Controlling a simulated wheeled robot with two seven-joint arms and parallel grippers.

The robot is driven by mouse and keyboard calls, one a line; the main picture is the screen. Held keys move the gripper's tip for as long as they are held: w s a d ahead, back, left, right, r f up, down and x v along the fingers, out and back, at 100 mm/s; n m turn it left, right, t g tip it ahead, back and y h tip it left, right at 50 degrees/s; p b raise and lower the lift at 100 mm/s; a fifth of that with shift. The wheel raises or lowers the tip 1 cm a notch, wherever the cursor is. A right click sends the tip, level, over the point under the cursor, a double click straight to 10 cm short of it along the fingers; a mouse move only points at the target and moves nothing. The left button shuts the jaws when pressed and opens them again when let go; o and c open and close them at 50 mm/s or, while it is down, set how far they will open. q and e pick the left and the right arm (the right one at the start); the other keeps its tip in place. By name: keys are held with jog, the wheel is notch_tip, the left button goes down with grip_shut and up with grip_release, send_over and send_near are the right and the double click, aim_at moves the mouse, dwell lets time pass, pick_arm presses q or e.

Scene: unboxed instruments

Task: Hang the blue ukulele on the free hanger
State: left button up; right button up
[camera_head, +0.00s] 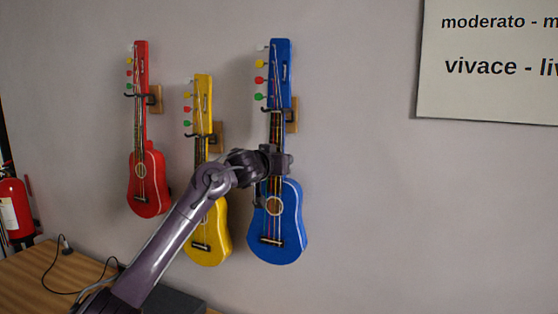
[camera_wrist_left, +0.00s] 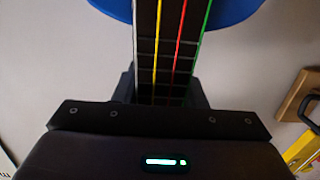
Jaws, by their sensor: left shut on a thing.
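The blue ukulele (camera_head: 277,222) is upright against the wall at the right of the row, body down and head up. My left gripper (camera_head: 275,160) is shut on its neck just above the body. In the left wrist view the dark fretboard (camera_wrist_left: 172,50) with coloured strings runs between the fingers, with the blue body (camera_wrist_left: 222,8) at the top edge. The hanger (camera_head: 292,114), a wooden block with dark prongs, is at the ukulele's upper neck. The neck hides part of it, and I cannot tell whether the head rests on the prongs. My right gripper is out of view.
A red ukulele (camera_head: 147,180) and a yellow ukulele (camera_head: 203,90) hang to the left; my left arm crosses in front of the yellow one. A wooden table (camera_head: 30,283) with a cable and a fire extinguisher (camera_head: 14,210) are at lower left.

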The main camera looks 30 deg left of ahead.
pick_arm(q)
jog(key=o, duration=1.1)
jog(key=shift+r, duration=0.1)
jog(key=shift+s+f, duration=0.2)
jog(key=shift+s, duration=0.1)
jog(key=s+b, duration=0.1)
jog(key=s, duration=0.1)
jog(key=s+r+b, duration=0.1)
jog(key=s, duration=0.1)
jog(key=s+b, duration=0.1)
jog(key=s, duration=0.2)
jog(key=shift+s+d+r, duration=0.1)
jog(key=shift+d+r, duration=0.1)
jog(key=shift+d, duration=0.05)
